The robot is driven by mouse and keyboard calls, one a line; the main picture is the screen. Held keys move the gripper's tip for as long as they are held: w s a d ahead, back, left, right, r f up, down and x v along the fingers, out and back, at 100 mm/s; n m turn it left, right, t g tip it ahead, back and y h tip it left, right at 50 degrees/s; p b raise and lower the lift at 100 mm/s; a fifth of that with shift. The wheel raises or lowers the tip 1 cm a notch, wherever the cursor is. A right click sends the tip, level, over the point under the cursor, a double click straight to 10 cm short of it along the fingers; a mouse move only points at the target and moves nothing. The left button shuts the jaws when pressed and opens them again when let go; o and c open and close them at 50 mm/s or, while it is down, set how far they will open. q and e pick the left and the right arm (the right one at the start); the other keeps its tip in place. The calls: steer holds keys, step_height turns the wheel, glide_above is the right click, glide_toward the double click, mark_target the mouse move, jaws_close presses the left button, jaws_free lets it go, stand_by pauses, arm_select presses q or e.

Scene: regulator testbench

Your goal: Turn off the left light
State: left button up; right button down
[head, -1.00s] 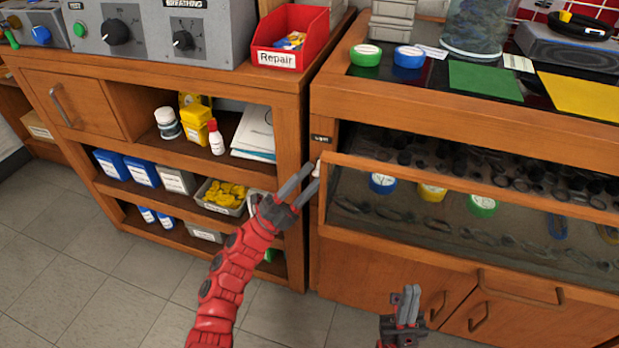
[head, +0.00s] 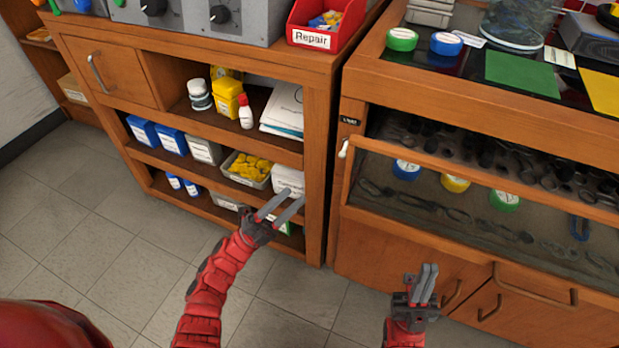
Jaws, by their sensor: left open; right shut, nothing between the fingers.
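A small pale switch lever (head: 344,149) sticks out at the left front edge of the display cabinet (head: 362,80), below a small black label (head: 351,121) that seems to read "LIGHT". My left gripper (head: 293,199) is open and empty. It appears in front of the left shelf unit, lower and to the left of the lever, apart from it. My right gripper (head: 428,274) is shut and empty, in front of the cabinet's lower doors. No lamp is clearly visible, and I cannot tell whether the case's light is on.
The slanted glass case front (head: 470,205) shows tools and coloured lids inside. The left shelf unit (head: 318,150) holds bottles, boxes and bins. A red Repair bin (head: 312,40) stands on top. Cabinet handles (head: 535,290) protrude near my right gripper. Floor at left is clear.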

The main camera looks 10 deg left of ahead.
arm_select(q)
steer(key=shift+v, duration=1.5)
